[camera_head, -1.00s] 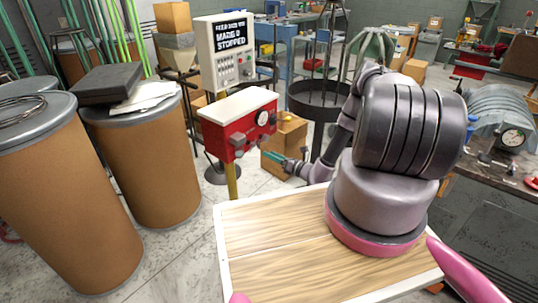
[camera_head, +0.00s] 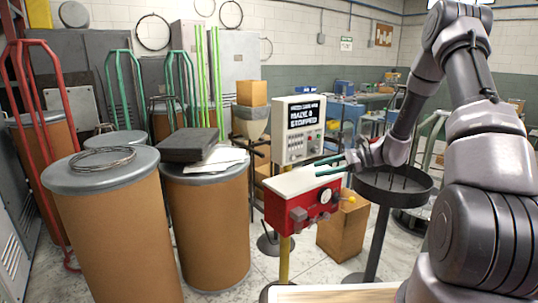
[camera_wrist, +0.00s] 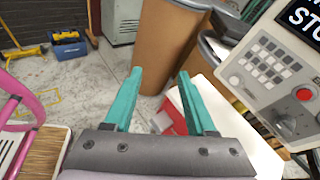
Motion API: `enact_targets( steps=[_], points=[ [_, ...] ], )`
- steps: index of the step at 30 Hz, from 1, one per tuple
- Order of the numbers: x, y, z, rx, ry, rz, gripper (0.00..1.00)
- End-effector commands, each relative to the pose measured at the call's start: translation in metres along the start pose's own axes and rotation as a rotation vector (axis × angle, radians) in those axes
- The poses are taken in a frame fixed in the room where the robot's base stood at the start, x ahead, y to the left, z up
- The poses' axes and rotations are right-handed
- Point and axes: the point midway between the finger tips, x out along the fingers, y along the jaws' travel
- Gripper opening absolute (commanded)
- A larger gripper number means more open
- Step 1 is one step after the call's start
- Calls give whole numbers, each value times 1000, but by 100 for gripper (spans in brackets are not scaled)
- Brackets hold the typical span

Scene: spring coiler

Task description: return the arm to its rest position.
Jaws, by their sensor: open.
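My gripper (camera_head: 330,166) has teal fingers and hangs in the air over the right part of the red control box (camera_head: 300,208) in the head view. In the wrist view my gripper (camera_wrist: 160,85) shows its two fingers spread apart with nothing between them. My arm reaches up from the lower right, bends at a high elbow and comes down to the wrist. I cannot tell from these views whether the fingers touch the box top.
A keypad panel (camera_head: 299,132) with a screen reading "STOPPED" stands behind the box. Brown drums (camera_head: 120,235) stand at left. A cardboard box (camera_head: 343,228) sits on the floor.

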Motion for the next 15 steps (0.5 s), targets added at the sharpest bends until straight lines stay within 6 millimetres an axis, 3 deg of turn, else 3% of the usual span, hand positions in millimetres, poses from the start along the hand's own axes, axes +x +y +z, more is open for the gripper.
enact_targets(
  steps=[1,6,15],
  points=[
    [-5,5,24,-69,43,40,56],
    [-24,31,83,-269,187,164,56],
    [-68,85,167,-622,459,319,56]
  ],
)
